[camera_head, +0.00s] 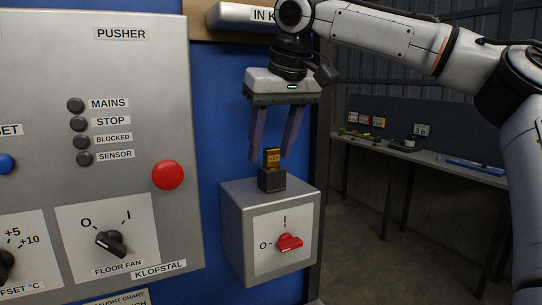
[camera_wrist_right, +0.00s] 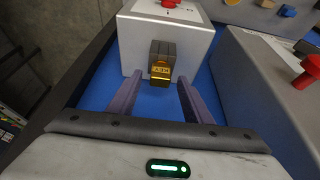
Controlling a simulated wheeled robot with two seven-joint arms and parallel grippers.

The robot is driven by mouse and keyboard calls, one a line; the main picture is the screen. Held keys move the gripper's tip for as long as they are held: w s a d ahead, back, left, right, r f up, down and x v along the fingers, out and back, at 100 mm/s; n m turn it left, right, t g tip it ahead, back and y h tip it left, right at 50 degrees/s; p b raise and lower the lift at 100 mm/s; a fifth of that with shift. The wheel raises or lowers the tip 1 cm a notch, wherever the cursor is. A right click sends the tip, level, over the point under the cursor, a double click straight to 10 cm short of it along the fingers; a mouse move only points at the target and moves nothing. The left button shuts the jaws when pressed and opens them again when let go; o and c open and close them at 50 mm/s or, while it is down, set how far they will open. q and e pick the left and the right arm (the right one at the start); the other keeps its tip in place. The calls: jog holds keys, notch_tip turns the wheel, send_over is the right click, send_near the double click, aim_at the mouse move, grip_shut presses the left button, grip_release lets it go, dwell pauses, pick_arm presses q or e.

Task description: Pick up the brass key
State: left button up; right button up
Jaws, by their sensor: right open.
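The brass key (camera_head: 272,158) stands upright in a dark holder (camera_head: 271,180) on top of a grey switch box. In the right wrist view the brass key (camera_wrist_right: 160,70) lies between the two finger lines, just beyond the tips. My right gripper (camera_head: 268,158) points down over the box, with its fingers apart on either side of the key. The fingers do not appear to touch it. In the right wrist view my right gripper (camera_wrist_right: 160,82) is open and empty. How deep the key sits in the holder is hidden. My left gripper is not in view.
The grey switch box (camera_head: 235,225) carries a red rotary switch (camera_head: 289,242) on its front. A large grey panel (camera_head: 150,120) with a red button (camera_head: 168,175) stands close at the left. A workbench (camera_head: 430,158) with small items is at the back right.

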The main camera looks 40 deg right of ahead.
aim_at(272, 148)
jog(key=shift+f, duration=0.45)
grip_shut()
jog(key=shift+r, duration=0.5)
jog(key=r, duration=0.6)
jog(key=shift+s, duration=0.2)
jog(key=s+a+b, duration=0.2)
jog(key=s, duration=0.6)
jog(key=s+a+b, duration=0.2)
jog(key=s+a, duration=0.1)
jog(key=s, duration=0.4)
jog(key=p+v, duration=0.4)
jog(key=v, duration=0.2)
jog(key=shift+w+d+r, duration=0.15)
jog(key=shift+w+r, duration=0.05)
jog(key=shift+r, duration=0.1)
